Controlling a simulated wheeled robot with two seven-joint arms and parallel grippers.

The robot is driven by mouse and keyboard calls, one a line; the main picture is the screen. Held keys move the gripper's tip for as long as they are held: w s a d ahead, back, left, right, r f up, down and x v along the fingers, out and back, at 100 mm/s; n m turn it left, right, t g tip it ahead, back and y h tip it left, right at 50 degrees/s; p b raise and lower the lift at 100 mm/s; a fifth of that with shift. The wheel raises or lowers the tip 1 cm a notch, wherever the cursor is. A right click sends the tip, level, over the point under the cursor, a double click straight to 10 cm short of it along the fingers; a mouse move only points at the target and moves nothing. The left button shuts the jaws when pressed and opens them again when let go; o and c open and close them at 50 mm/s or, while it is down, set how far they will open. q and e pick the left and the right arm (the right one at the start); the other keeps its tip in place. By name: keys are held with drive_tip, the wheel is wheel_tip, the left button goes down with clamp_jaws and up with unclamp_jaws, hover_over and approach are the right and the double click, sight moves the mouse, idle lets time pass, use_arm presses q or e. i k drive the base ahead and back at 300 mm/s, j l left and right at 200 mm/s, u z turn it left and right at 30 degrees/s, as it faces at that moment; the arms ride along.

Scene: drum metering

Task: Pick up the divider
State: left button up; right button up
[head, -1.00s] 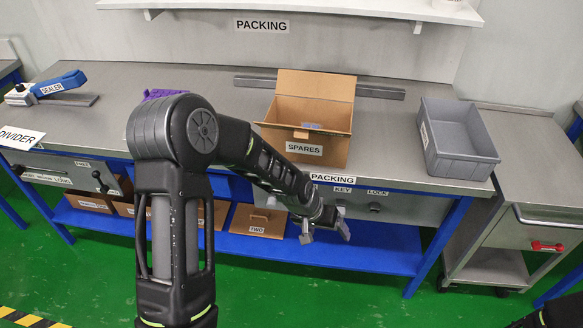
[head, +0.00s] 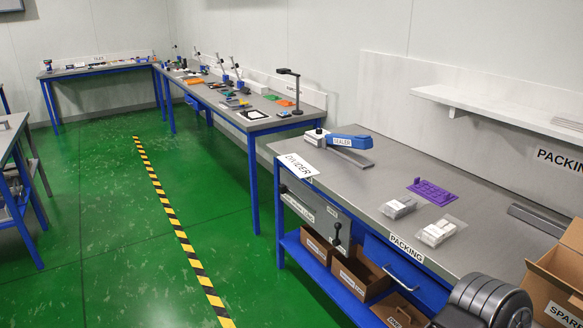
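A flat purple piece (head: 433,191) with cut-outs lies on the packing bench (head: 385,170); it may be the divider, but no label on it says so. A white sign reading DIVIDER (head: 298,165) is at the bench's left front corner, with no separate part visible on it. Two clear bags with pale contents, one bag (head: 398,207) and another bag (head: 438,232), lie in front of the purple piece. Neither of my grippers is in view; only a dark joint of my arm shows at the bottom right.
A blue-handled sealer (head: 345,141) stands behind the sign. An open SPARES carton (head: 560,280) is at the right edge. Cardboard bins (head: 358,273) sit on the shelf below the bench. Green floor with a striped line (head: 180,235) is clear at left. Farther benches (head: 240,115) hold small items.

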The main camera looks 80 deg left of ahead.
sight(300, 166)
drive_tip(key=u, duration=2.95)
drive_tip(key=l, duration=1.5)
